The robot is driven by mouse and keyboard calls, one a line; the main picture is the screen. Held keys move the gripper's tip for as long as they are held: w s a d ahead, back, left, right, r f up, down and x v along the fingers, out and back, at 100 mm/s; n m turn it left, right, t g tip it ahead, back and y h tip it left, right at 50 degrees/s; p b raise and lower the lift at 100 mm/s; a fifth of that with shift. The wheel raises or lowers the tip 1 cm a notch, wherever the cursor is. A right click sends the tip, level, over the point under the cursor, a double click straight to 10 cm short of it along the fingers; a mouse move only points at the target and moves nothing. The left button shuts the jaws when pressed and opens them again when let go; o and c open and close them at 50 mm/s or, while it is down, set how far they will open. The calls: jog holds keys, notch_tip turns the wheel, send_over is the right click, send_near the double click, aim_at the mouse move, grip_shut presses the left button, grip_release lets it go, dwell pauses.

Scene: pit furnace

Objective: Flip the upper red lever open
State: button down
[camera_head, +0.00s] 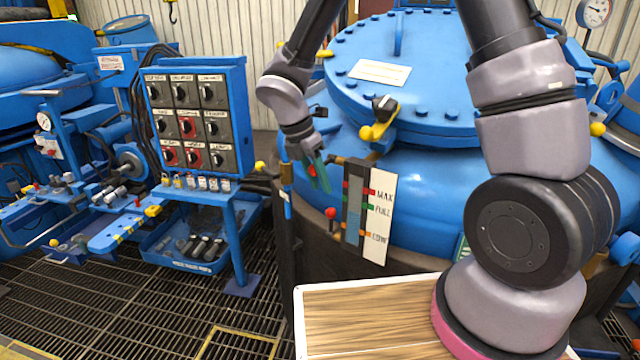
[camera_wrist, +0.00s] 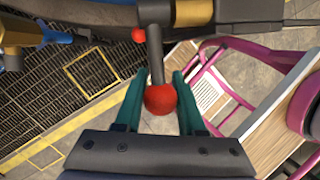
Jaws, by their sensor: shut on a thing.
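My gripper (camera_head: 319,172), with teal fingers, is at the left of the level gauge (camera_head: 355,205) on the front of the blue furnace vessel. The upper red lever (camera_head: 311,171) is partly hidden by the fingers in the head view. In the wrist view the round red knob (camera_wrist: 160,98) on a dark grey stem sits between the two teal fingers (camera_wrist: 162,88), and the gripper is shut on it. The stem runs up to a dark fitting with a brass collar (camera_wrist: 193,12). A lower red lever (camera_head: 331,213) stands below my gripper; a smaller red ball (camera_wrist: 138,35) shows beyond in the wrist view.
A blue switch panel (camera_head: 195,115) is further left. A wooden-topped table (camera_head: 370,315) is below, beside dark floor grating.

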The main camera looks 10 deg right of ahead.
jog(key=shift+r, duration=0.15)
dwell(0.4)
jog(key=c, duration=0.8)
grip_release()
jog(key=shift+r, duration=0.1)
jog(key=v, duration=1)
jog(key=shift+w+r, duration=0.15)
jog(key=shift+r, duration=0.2)
